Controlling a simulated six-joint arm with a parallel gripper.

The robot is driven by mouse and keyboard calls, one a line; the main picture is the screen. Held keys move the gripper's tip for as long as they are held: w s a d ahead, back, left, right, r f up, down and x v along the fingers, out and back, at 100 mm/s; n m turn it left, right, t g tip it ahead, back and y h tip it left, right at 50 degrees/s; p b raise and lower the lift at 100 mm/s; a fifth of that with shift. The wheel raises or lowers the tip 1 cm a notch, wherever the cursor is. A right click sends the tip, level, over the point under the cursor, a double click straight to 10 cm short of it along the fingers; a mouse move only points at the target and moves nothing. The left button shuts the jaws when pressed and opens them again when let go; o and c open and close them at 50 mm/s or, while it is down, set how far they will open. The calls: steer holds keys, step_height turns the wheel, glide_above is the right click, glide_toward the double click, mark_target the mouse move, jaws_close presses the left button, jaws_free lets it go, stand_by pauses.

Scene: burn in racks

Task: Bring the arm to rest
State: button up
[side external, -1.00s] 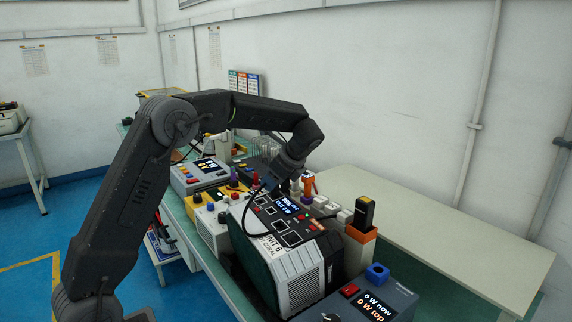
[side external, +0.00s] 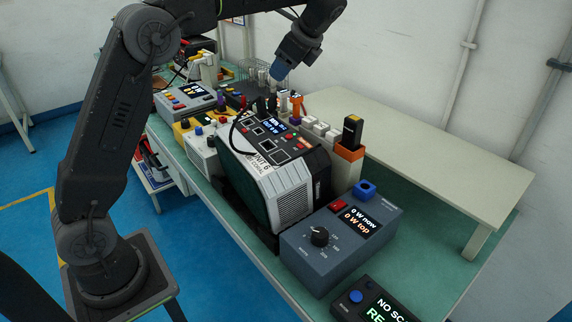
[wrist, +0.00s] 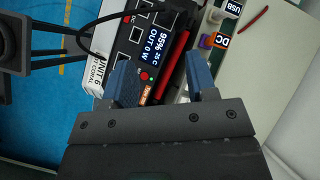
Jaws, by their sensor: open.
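My gripper (side external: 279,71) hangs in the air above the bench, over the back part of the equipment row, pointing down. In the wrist view my gripper (wrist: 160,84) shows two blue fingers spread apart with nothing between them. Below the fingers is the power unit (side external: 290,183) labelled "UNIT 6", with a lit screen and sockets on its sloped top. Its screen in the wrist view (wrist: 161,38) reads "95%" and "OUT 0 W". A black cable (side external: 236,133) loops over the unit's top near its left side.
A blue-grey load box (side external: 335,246) with a knob reads "0 W now". Behind the unit stand an orange holder (side external: 349,151) and a row of white blocks (side external: 318,128). Other instruments (side external: 184,99) fill the bench's far left. A pale shelf (side external: 420,160) at right is clear.

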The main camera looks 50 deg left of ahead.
steer(key=s+d+f+n+t+h, duration=0.2)
steer(key=s+d+n, duration=0.2)
steer(key=s, duration=0.5)
steer(key=s+d+f+n+t+h, duration=0.2)
steer(key=s+d+n, duration=0.2)
steer(key=s, duration=0.5)
steer(key=s+d+f+n+t+h, duration=0.2)
steer(key=s+d+n+t+h, duration=0.1)
steer(key=s, duration=0.6)
steer(key=shift+s+d+f+n, duration=0.3)
steer(key=shift+d+n, duration=0.4)
steer(key=shift+d, duration=0.1)
